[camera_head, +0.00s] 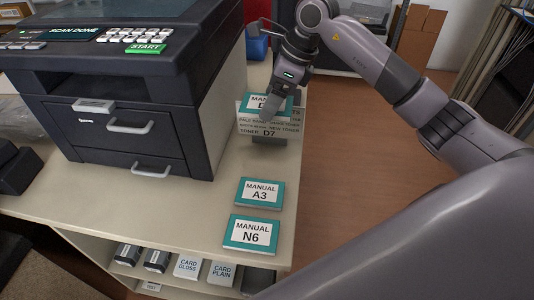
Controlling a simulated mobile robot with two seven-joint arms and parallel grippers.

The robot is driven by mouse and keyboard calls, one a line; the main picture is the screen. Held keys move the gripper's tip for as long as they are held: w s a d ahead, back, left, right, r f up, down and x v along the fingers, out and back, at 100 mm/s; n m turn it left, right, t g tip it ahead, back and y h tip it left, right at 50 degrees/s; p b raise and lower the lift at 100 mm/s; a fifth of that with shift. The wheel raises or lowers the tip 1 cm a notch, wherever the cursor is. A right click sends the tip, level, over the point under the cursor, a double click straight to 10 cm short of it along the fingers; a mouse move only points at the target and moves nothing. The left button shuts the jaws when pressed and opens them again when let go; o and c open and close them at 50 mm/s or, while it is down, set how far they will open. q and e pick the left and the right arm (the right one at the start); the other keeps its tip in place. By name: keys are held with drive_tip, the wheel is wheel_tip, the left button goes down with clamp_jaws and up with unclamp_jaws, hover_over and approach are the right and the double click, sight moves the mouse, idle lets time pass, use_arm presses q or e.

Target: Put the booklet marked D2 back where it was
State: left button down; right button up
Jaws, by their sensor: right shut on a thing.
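A teal-bordered booklet (282,104) marked MANUAL, with a code starting with D, is at the back right of the counter beside the printer. The rest of its code is hidden by my right gripper (264,110), which comes down from above and is shut on it. The booklet overlaps the upper part of a white notice card (268,133), whose text ends in TONER D7. I cannot tell whether the booklet touches the counter. Booklets MANUAL A3 (260,194) and MANUAL N6 (251,234) lie flat, nearer on the counter. My left gripper is out of view.
A dark printer (117,125) showing SCAN DONE stands left of the booklets. The counter (205,200) is bare between card and A3. Its right edge drops to a wooden floor. Boxes CARD GLOSS (188,266) and CARD PLAIN (222,273) stand on the shelf below.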

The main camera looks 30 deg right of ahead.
sight(266, 163)
wheel_tip(266, 163, down, 17)
drive_tip(key=shift+f, duration=0.2)
idle(0.3)
drive_tip(key=shift+f, duration=0.2)
drive_tip(key=o, duration=1)
drive_tip(key=shift+r, duration=0.1)
drive_tip(key=shift+r+p, duration=0.2)
drive_tip(key=shift+p, duration=0.15)
drive_tip(key=v, duration=1.2)
